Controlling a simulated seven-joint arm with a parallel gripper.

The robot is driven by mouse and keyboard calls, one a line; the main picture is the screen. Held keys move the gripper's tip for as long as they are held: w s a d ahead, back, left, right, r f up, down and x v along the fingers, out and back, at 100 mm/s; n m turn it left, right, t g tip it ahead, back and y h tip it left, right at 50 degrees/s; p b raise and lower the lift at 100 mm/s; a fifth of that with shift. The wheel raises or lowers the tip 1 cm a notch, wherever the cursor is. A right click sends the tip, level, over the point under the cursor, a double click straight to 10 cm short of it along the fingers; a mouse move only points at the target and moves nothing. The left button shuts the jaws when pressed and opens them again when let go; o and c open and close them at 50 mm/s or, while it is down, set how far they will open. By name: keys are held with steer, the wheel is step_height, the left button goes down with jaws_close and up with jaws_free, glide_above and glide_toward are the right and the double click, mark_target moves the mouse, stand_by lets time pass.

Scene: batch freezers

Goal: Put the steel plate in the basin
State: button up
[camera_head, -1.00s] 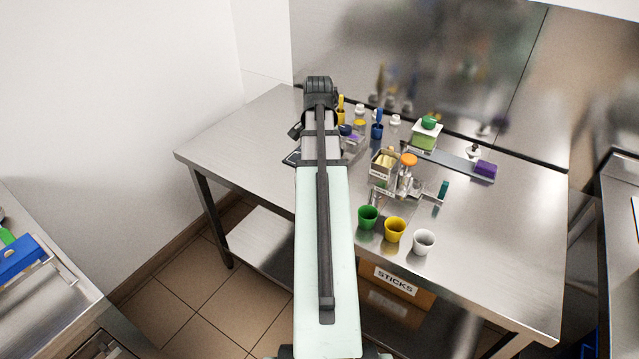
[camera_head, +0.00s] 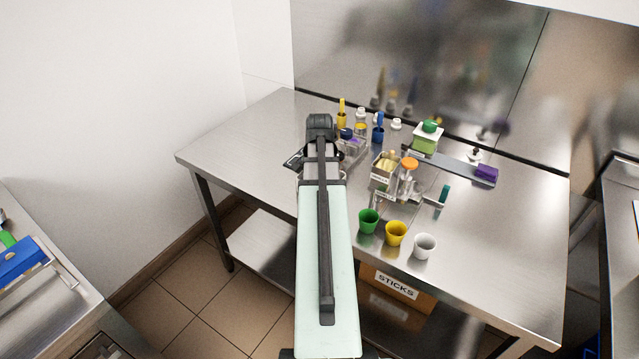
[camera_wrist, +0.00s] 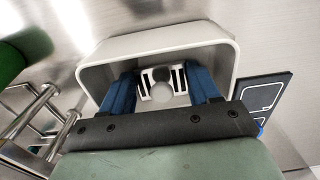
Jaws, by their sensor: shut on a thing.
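In the wrist view, my gripper (camera_wrist: 160,77) has two blue fingers reaching down inside a pale grey, rounded rectangular basin (camera_wrist: 150,40). The fingers are shut on a small grey piece with dark slots and a round middle (camera_wrist: 162,92), which seems to be the steel plate. It is inside the basin's outline; I cannot tell whether it touches the floor of the basin. The lower parts of the basin and plate are hidden by my gripper's dark body. In the head view, my arm covers the gripper, the plate and most of the basin.
A dark flat panel (camera_wrist: 262,98) lies right of the basin. Steel rods (camera_wrist: 40,108) and a blurred green object (camera_wrist: 22,52) are at left in the wrist view. Green (camera_head: 368,221), yellow (camera_head: 396,233) and white (camera_head: 424,246) cups stand near the table's front. The table's left side (camera_head: 235,145) is clear.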

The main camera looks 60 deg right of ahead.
steer(key=shift+f, duration=0.1)
steer(key=o, duration=1.1)
steer(key=shift+r, duration=6.1)
